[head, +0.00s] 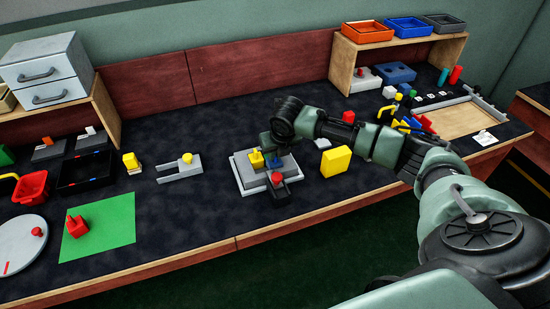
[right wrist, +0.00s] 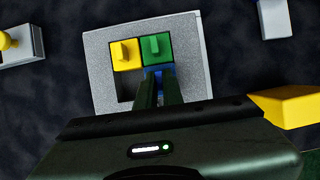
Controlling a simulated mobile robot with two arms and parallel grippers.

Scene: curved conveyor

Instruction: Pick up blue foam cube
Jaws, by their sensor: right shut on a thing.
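A grey tray (right wrist: 110,35) with square pockets lies on the dark table; it also shows in the head view (head: 243,178). A yellow knobbed piece (right wrist: 125,54) and a green knobbed piece (right wrist: 157,48) sit in its far pockets. The blue foam cube (right wrist: 154,70) is at the near right pocket, just below the green piece and mostly hidden by my fingers. My right gripper (right wrist: 158,91) is shut on the blue cube; whether the cube is raised cannot be told. The near left pocket is dark and empty. My left gripper is not in view.
A yellow block (head: 336,161) stands right of the tray. A grey fork-shaped fixture (head: 178,172) with a yellow knob lies to the left. A green mat (head: 105,235) is further left. A wooden shelf (head: 345,60) with bins is at the back right.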

